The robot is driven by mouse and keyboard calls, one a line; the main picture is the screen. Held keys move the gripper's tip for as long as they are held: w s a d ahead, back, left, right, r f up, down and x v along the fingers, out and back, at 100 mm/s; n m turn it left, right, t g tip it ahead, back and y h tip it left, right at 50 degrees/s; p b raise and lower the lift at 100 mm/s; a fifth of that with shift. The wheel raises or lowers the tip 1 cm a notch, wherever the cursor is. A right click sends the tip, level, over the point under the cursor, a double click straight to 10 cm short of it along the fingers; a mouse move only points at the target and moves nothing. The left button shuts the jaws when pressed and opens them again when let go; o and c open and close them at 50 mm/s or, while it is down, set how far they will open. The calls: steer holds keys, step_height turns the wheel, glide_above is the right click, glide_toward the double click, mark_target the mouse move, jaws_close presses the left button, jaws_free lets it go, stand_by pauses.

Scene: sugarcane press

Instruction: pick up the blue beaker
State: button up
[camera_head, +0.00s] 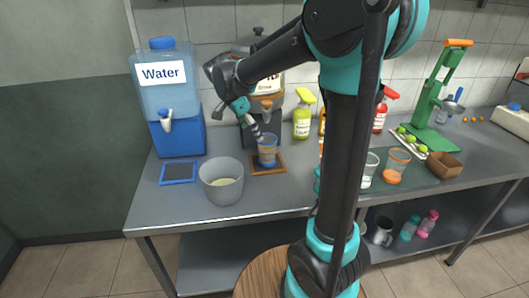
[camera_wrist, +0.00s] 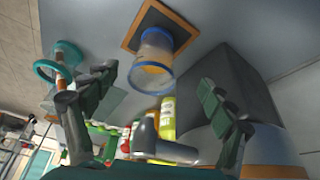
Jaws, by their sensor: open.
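The blue beaker (camera_head: 268,151), clear with blue bands, stands upright on a brown-framed mat (camera_head: 283,167) on the steel counter. It also shows in the wrist view (camera_wrist: 156,50), at upper middle with its blue-rimmed mouth towards me. My gripper (camera_head: 257,132) is just above and left of the beaker's rim in the head view. In the wrist view my gripper (camera_wrist: 160,92) has its two dark fingers spread wide with nothing between them. The beaker lies beyond the gap between the fingertips, apart from both fingers.
A grey pot (camera_head: 221,184) stands left of the mat in front. A water dispenser (camera_head: 170,95) is at back left and another dispenser (camera_head: 262,88) is behind the beaker. My arm hides part of the counter.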

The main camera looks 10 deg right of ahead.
mark_target(259, 145)
steer(key=x, duration=0.8)
steer(key=shift+s+d+x, duration=0.15)
steer(key=shift+x, duration=1.25)
steer(key=shift+s+d+x, duration=0.15)
steer(key=shift+d+x, duration=0.05)
steer(key=shift+x, duration=1.15)
steer(key=c, duration=1.5)
steer(key=shift+r, duration=0.15)
